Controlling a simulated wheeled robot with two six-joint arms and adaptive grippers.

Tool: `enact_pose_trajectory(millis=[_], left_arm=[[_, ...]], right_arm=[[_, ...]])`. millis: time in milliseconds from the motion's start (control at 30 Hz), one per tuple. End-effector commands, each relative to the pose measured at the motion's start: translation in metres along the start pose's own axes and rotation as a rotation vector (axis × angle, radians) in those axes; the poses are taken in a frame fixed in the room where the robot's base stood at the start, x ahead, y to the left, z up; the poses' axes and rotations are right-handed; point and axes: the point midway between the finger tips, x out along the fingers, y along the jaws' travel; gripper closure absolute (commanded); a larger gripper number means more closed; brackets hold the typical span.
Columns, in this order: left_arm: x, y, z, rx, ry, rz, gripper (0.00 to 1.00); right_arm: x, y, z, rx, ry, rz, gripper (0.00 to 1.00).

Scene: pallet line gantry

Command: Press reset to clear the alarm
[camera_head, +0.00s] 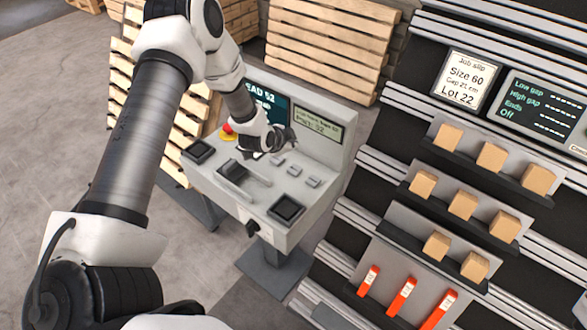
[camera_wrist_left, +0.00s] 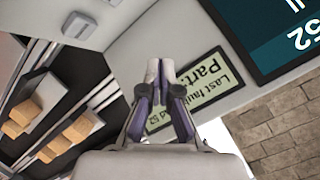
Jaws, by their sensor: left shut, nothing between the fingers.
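The control console (camera_head: 225,180) stands left of the rack with small grey buttons in a row on its sloped top. The near ones are a middle button (camera_head: 295,170) and a right button (camera_head: 313,181); no reset label is readable. A grey button (camera_wrist_left: 78,25) also shows in the wrist view. My left gripper (camera_head: 285,139) is shut and empty, above the console just behind the buttons. Its fingertips (camera_wrist_left: 160,70) appear apart from that button. The small display (camera_head: 318,128) shows "Last fault" text, partly hidden by the fingers in the wrist view (camera_wrist_left: 212,85).
A red mushroom button (camera_head: 228,129) sits on the console's left. A dark screen (camera_head: 266,103) is behind my gripper. A rack (camera_head: 455,135) with cardboard boxes and orange items stands right. Wooden pallets (camera_head: 330,45) stand behind.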

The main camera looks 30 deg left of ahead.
Motion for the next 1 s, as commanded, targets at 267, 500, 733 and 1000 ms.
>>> enact_pose_trajectory(millis=[267,500,733,1000], left_arm=[[0.024,0.018,0.018,0.001,0.0,0.0,1.0],[0.049,0.036,0.036,0.001,0.0,0.0,1.0],[0.061,0.044,0.044,0.0,0.0,0.0,1.0],[0.06,0.044,0.044,0.0,0.0,0.0,1.0]], right_arm=[[0.032,0.0,-0.001,0.0,0.002,0.0,0.6],[0.063,0.001,-0.001,0.0,0.002,0.0,0.6],[0.073,0.001,-0.001,0.0,0.002,0.0,0.6],[0.072,0.001,-0.001,0.0,0.002,0.0,0.6]])
